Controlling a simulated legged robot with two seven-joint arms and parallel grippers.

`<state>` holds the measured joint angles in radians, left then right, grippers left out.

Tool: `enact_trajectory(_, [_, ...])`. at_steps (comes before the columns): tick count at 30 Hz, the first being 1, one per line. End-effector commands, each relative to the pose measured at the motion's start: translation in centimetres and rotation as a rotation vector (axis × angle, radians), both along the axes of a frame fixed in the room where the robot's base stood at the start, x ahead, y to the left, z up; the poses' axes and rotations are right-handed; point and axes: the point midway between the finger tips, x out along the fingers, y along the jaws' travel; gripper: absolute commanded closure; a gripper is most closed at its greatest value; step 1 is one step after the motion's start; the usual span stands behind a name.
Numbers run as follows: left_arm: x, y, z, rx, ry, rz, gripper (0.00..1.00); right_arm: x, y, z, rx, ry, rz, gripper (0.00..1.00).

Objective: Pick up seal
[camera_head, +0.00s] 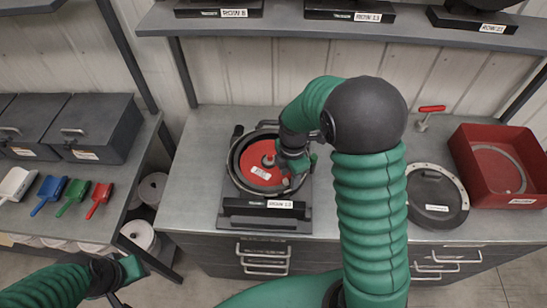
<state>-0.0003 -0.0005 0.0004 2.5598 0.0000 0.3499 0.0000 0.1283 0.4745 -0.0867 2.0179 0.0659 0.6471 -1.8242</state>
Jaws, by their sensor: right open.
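A red disc (254,158) with a small white label lies inside a round dark housing (235,182) on the middle bench. The label is too small to read, so I cannot tell for sure that this is the seal. My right gripper (292,178) is open and reaches down over the right part of the disc, hiding some of it. I cannot tell whether its fingers touch the disc. My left gripper (128,275) is low at the left, away from the housing, and its jaws do not show clearly.
A black round cover (437,203) lies on the bench to the right, beside a red bin (525,185) holding a ring. A red-handled tool (431,109) stands behind. Several coloured scoops (73,192) and grey bins (100,125) are on the left bench. A shelf (270,28) spans the back.

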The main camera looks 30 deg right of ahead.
Motion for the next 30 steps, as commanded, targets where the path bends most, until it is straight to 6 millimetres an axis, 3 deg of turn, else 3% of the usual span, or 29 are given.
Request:
enact_trajectory(3, [-0.02,0.01,0.13,0.000,0.001,0.000,0.63,0.09,0.28,-1.06,-0.001,0.002,0.002,0.58])
enact_trajectory(8, [-0.03,0.02,0.07,0.000,0.001,0.001,0.63,0.15,0.29,-1.11,-0.002,0.001,0.001,0.58])
enact_trajectory(18, [-0.02,0.02,0.07,0.000,0.001,0.001,0.63,0.08,-0.04,-1.11,0.001,0.000,0.000,1.00])
enact_trajectory(30, [-0.02,0.02,0.03,0.000,0.001,0.001,0.63,0.12,0.00,-1.01,-0.001,0.001,0.000,1.00])
